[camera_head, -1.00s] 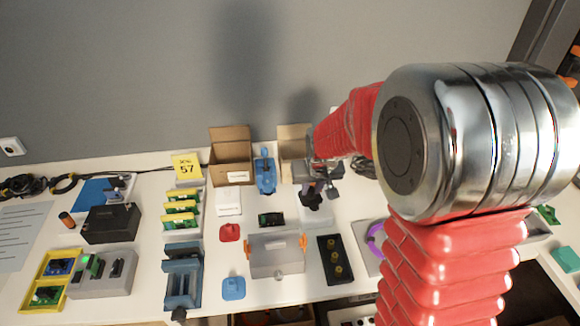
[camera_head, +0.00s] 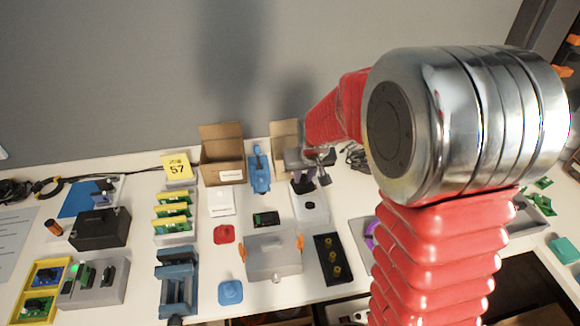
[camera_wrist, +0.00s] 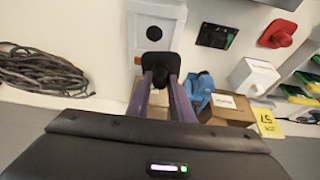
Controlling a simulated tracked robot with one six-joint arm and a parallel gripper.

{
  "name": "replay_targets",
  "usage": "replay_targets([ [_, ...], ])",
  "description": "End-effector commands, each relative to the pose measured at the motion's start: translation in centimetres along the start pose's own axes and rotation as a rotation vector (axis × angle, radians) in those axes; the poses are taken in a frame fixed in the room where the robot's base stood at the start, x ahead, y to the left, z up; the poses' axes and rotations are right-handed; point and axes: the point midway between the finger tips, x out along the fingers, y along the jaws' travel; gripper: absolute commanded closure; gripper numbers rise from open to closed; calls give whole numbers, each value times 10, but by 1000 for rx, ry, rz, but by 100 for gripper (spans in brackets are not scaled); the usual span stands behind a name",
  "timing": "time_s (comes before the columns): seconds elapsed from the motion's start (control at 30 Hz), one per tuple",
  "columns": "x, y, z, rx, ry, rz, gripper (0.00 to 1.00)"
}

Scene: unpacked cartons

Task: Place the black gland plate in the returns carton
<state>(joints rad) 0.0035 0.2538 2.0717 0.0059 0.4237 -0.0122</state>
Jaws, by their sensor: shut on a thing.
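The black gland plate (camera_wrist: 146,63) is a dark, roughly square piece with a round boss, between my gripper's two purple fingers in the wrist view. My gripper (camera_wrist: 160,76) is shut on it. In the head view my gripper (camera_head: 314,172) holds the dark plate (camera_head: 302,187) over the back of a pale grey block with a dark round opening (camera_head: 310,205). Two open brown cartons stand at the back. The left carton (camera_head: 222,172) has a white label; the right carton (camera_head: 285,136) is partly hidden by my gripper. I cannot read which is for returns.
A blue clamp-like tool (camera_head: 260,170) stands between the cartons. Coiled dark cable (camera_wrist: 40,70) lies on the other carton's far side. A grey box with orange latches (camera_head: 273,257) and a black tray (camera_head: 332,260) lie in front. Bare table shows between them.

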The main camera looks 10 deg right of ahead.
Motion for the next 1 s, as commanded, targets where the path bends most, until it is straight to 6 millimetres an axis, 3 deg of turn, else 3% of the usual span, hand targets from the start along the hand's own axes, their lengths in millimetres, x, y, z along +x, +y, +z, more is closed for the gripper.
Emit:
replay_targets([
  [0.17,10,0,-26,-21,-2,-7,100],
  [0.7,59,1,-140,-144,-4,-56,100],
  [1.0,81,2,-179,-203,-1,-83,100],
])
